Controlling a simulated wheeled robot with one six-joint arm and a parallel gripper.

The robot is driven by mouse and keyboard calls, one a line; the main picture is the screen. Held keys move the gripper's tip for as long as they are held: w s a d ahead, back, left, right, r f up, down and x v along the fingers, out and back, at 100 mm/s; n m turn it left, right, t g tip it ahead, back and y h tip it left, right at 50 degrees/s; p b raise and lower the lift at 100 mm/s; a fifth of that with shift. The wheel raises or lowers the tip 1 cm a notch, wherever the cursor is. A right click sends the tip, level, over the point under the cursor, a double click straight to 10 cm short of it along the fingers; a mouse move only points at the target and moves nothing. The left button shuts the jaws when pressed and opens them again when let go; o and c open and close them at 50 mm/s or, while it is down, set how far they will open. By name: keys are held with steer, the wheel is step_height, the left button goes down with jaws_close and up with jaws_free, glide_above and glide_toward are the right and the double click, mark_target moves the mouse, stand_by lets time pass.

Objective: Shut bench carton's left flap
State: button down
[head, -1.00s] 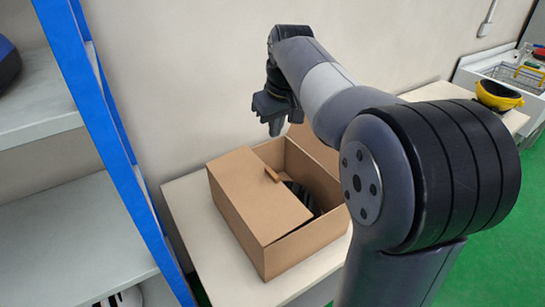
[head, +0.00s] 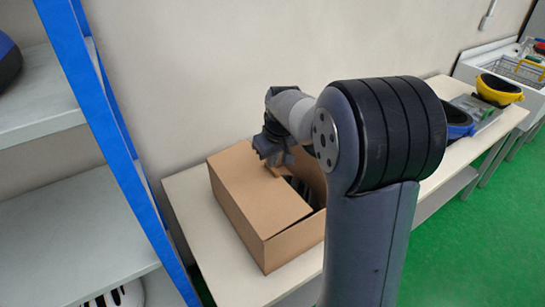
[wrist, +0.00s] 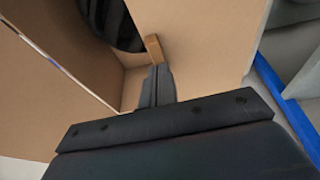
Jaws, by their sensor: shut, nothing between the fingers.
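The open-topped brown carton (head: 295,243) stands on the bench. Its left flap (head: 255,195) lies across the left part of the opening, looking about level with the rim. In the wrist view this flap (wrist: 205,40) is the broad panel right of centre, with a small tan tab (wrist: 153,47) at its edge. My gripper (head: 272,160) is shut and empty at the carton's far side. Its fingertips (wrist: 158,72) are right by the tab; I cannot tell if they touch. The right flap (head: 309,172) is raised and mostly hidden behind my arm. A dark item (wrist: 115,22) lies inside.
A blue-posted shelf rack (head: 108,130) stands close at the left. The wall is just behind the bench (head: 215,262).

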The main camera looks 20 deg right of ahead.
steer(key=shift+w+d+f+b, duration=0.1)
steer(key=shift+d+f+b, duration=0.15)
steer(key=shift+f+b, duration=0.25)
steer(key=shift+w+d+f+b, duration=0.1)
steer(key=shift+d+f+b, duration=0.15)
steer(key=shift+f, duration=0.35)
steer(key=shift+s, duration=0.1)
step_height(320, 180, up, 5)
steer(key=p, duration=0.4)
steer(key=shift+r, duration=0.15)
steer(key=d+b+v, duration=0.1)
steer(key=v, duration=0.8)
steer(key=shift+b, duration=0.35)
